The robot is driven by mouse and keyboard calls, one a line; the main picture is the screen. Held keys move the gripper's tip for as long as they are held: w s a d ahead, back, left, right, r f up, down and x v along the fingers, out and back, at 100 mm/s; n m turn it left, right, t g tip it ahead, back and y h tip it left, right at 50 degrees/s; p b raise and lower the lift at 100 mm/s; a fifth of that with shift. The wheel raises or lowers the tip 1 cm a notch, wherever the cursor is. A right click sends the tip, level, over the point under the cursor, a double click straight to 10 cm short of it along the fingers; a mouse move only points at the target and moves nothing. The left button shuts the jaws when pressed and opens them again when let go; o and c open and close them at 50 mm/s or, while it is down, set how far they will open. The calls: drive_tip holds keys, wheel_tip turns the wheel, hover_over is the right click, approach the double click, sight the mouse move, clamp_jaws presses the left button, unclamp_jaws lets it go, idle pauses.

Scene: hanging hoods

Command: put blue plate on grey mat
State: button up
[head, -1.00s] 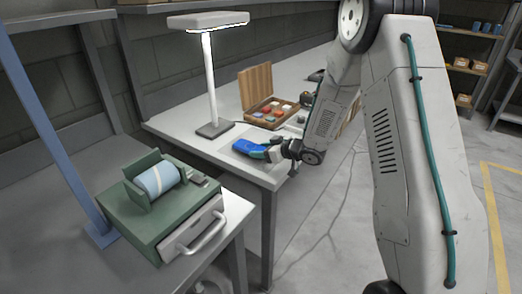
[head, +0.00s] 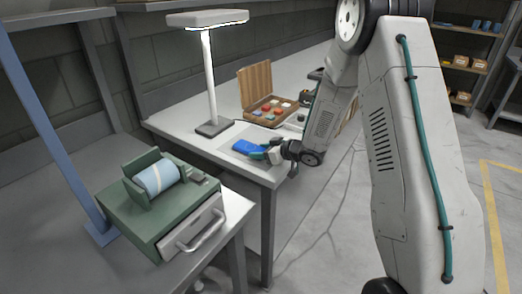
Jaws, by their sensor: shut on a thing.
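The blue plate (head: 247,146) is a small flat blue piece over the table's near end. The grey mat (head: 224,147) is a pale grey patch on the tabletop around and under the plate. The fingers hide the plate's right end.
A lamp (head: 212,128) stands just behind the mat. An open wooden box (head: 268,107) with several coloured pieces lies beyond. A green device with a blue roll (head: 158,178) stands on the nearer bench at left.

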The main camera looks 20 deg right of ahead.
drive_tip(key=o, duration=1.1)
drive_tip(key=shift+o, duration=0.2)
drive_tip(key=shift+d, duration=0.1)
